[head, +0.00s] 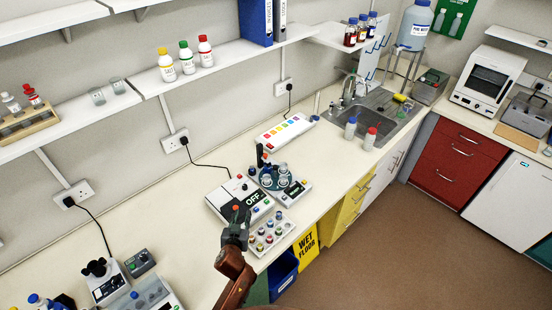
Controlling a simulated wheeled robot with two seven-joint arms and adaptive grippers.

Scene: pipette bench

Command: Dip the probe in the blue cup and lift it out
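My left gripper (239,223) is dark and sits at the near left edge of a white rack (257,243) of small coloured cups. It points away from me toward a white box with an OFF display (251,197). The view does not show whether its fingers are open or shut. A blue cup (279,215) appears at the far side of the rack, to the right of the gripper. A dark upright thing (260,156), perhaps the probe, stands behind the box; I cannot make it out surely. My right gripper is not in view.
A device with a round holder of jars (274,180) stands right of the OFF box. A colour-striped white panel (285,131) lies behind. The bench left of the box is clear. A blue bin (284,272) sits below the edge.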

